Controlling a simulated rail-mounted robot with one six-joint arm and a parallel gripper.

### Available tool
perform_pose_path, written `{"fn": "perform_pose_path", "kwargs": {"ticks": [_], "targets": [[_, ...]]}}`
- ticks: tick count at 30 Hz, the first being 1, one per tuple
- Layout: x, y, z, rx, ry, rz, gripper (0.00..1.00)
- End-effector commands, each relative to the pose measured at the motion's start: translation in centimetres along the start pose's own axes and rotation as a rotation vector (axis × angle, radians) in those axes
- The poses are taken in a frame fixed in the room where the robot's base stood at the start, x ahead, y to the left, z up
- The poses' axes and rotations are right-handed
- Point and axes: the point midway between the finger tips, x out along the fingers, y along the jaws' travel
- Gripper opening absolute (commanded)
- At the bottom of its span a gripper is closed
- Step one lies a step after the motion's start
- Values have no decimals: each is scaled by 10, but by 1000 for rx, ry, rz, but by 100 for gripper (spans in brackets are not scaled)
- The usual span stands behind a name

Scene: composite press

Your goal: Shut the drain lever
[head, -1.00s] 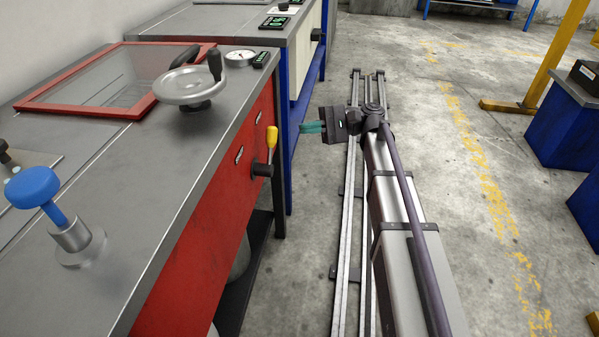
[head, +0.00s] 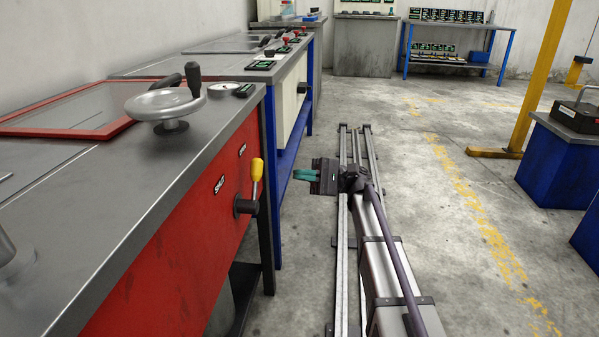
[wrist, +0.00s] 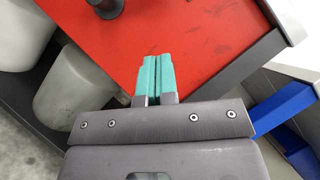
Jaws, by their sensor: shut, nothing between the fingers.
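The drain lever has a yellow grip (head: 257,169) standing upright above a dark pivot (head: 246,206) on the red front panel (head: 190,240) of the press bench. Two small labels on the panel flank it, one reading "SHUT" (head: 219,185); the other (head: 242,150) is too small to read. My gripper (head: 305,175) is shut and empty, to the right of the lever and apart from it. In the wrist view its teal fingers (wrist: 154,80) lie together before the red panel, and a dark round part (wrist: 105,6), possibly the lever pivot, shows at the top edge.
A handwheel (head: 165,103), a gauge (head: 221,90) and a red-framed window (head: 75,105) are on the bench top. Pale cylinders (wrist: 75,90) stand below the panel. A blue-framed bench (head: 283,150) is beyond.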

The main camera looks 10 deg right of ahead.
Motion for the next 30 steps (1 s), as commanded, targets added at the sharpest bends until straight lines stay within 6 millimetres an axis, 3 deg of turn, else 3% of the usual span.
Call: {"fn": "perform_pose_path", "kwargs": {"ticks": [9,12,18,30], "targets": [[72,-2,3,1,-2,1,0],[86,-3,18,0,-1,0,0],[98,-1,28,0,1,0,0],[98,0,28,0,1,0,0]]}}
